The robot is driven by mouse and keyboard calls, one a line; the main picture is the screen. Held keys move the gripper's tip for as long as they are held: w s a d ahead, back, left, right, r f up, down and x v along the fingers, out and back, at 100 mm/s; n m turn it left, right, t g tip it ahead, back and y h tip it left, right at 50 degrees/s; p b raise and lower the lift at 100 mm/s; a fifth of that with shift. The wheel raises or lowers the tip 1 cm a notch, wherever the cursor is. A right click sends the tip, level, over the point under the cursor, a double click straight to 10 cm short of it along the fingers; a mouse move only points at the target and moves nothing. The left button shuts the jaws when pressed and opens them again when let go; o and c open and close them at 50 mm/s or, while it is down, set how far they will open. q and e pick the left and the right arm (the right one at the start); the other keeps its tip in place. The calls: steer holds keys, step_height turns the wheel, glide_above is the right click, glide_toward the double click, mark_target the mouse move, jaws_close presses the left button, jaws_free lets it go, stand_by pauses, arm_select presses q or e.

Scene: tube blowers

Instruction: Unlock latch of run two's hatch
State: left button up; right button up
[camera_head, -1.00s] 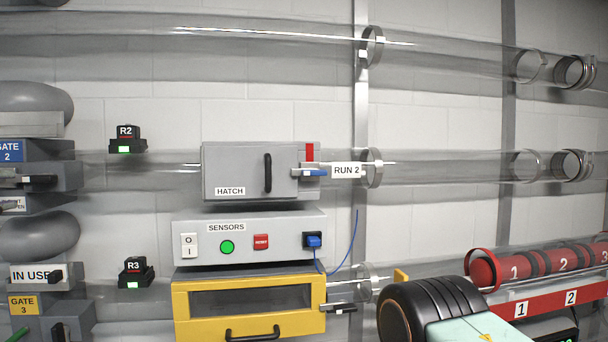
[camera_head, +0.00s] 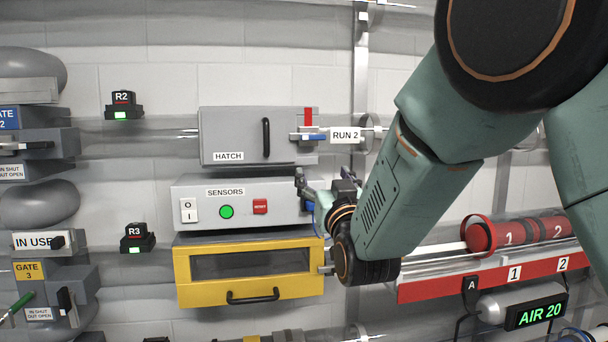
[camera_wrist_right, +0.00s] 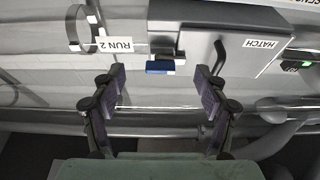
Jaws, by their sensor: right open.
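Run two's hatch (camera_head: 235,132) is a grey box with a black handle (camera_head: 266,138), marked HATCH. Its latch (camera_head: 314,137) is at the right side, with a blue lever and a red strip (camera_head: 308,117) above it, beside the RUN 2 label. My right gripper (camera_head: 322,181) is just below the latch, in front of the sensor box's right end. In the wrist view, which is upside down, the open, empty jaws (camera_wrist_right: 160,80) have the blue lever (camera_wrist_right: 160,67) centred between and slightly beyond the fingertips. No contact shows. My left gripper is out of view.
The sensor box (camera_head: 245,219) with its switch and buttons sits below the hatch. A yellow drawer (camera_head: 250,293) is under it. A red carrier rack (camera_head: 480,280) is at the lower right, and gate units (camera_head: 45,145) are at the left.

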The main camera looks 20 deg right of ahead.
mark_target(314, 139)
steer(key=shift+t, duration=0.5)
steer(key=w+r+p, duration=0.1)
steer(key=w+r, duration=0.2)
steer(key=w+r+p, duration=0.1)
steer(key=w+r, duration=0.2)
steer(key=shift+d+p, duration=0.2)
steer(key=shift+p, duration=0.15)
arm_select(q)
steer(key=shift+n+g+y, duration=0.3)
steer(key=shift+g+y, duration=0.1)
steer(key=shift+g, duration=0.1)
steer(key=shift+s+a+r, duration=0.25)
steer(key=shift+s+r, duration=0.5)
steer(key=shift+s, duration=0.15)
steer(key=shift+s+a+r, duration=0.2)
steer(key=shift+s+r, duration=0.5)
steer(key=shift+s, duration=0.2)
arm_select(e)
steer(key=shift+w+r, duration=0.25)
steer(key=shift+w, duration=0.35)
steer(key=c, duration=1.2)
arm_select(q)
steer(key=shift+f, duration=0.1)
arm_select(e)
steer(key=shift+o, duration=0.2)
steer(key=shift+f, duration=0.1)
